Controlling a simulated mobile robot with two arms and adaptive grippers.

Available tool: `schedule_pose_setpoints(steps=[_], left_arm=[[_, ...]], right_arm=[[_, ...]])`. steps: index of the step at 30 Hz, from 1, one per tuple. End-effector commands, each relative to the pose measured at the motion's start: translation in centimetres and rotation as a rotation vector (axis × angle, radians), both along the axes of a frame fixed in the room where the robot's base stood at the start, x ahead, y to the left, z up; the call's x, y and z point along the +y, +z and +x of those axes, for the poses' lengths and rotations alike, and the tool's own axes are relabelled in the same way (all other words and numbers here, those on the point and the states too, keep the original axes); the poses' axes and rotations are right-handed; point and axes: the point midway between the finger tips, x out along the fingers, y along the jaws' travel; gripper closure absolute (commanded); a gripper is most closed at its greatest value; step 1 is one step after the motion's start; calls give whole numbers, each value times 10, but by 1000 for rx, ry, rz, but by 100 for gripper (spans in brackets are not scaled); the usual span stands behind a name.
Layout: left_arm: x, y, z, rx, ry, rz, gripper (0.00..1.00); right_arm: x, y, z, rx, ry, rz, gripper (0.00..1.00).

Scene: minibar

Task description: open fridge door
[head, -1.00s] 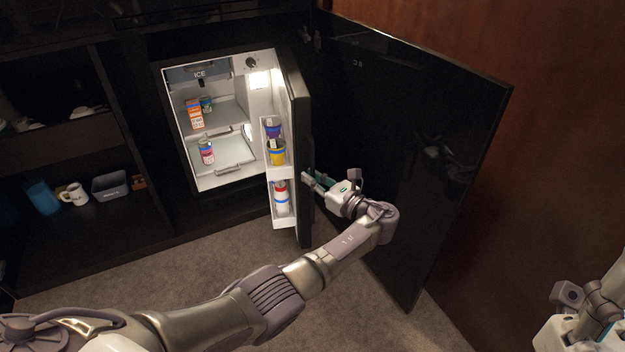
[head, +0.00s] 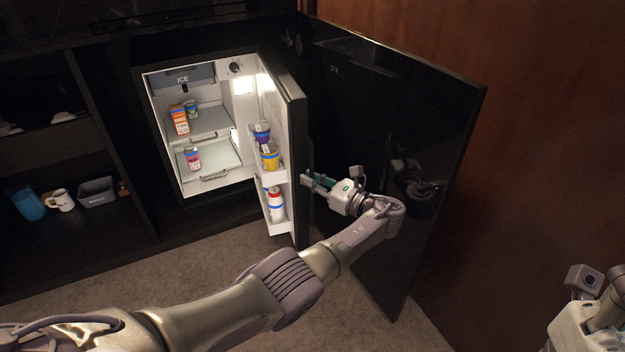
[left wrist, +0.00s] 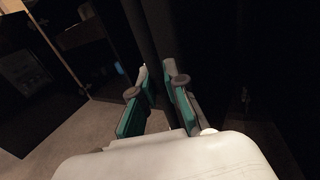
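The small fridge (head: 215,185) stands in the dark cabinet, lit inside, with its door (head: 299,170) swung wide open. The door's inner shelves face left and hold several items. My left gripper (head: 306,184) is on the outer side of the door, close to its dark outer face; I cannot tell if it touches. In the left wrist view its two green-padded fingers (left wrist: 155,75) stand apart, with a dark upright strip beyond them and nothing clearly held. Part of my right gripper (head: 580,325) shows at the lower right corner; its fingers are out of frame.
A black cabinet door (head: 400,150) stands open to the right, behind my left gripper. A blue cup (head: 28,204), a white mug (head: 60,200) and a grey bin (head: 97,192) sit on the left shelf. Carpet (head: 215,260) lies clear in front.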

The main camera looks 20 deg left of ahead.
Motion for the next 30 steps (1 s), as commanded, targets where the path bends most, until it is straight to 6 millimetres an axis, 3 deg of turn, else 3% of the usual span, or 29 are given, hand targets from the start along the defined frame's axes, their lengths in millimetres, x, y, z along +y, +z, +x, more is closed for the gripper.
schedule_pose_setpoints(steps=[1,4,5,20,26,30], left_arm=[[1,-1,0,2,2,-1,80],[1,-1,0,1,1,-1,63],[1,-1,0,1,1,-1,62],[1,4,0,-3,0,0,62],[1,28,0,-7,0,0,62],[1,59,0,-7,0,-1,62]], right_arm=[[0,0,0,2,0,-1,60],[0,-1,0,4,1,-1,60],[0,-1,0,5,1,-1,60],[0,-4,2,15,-1,-6,60],[0,-3,2,11,-1,-5,60],[0,-3,2,10,-1,-3,60]])
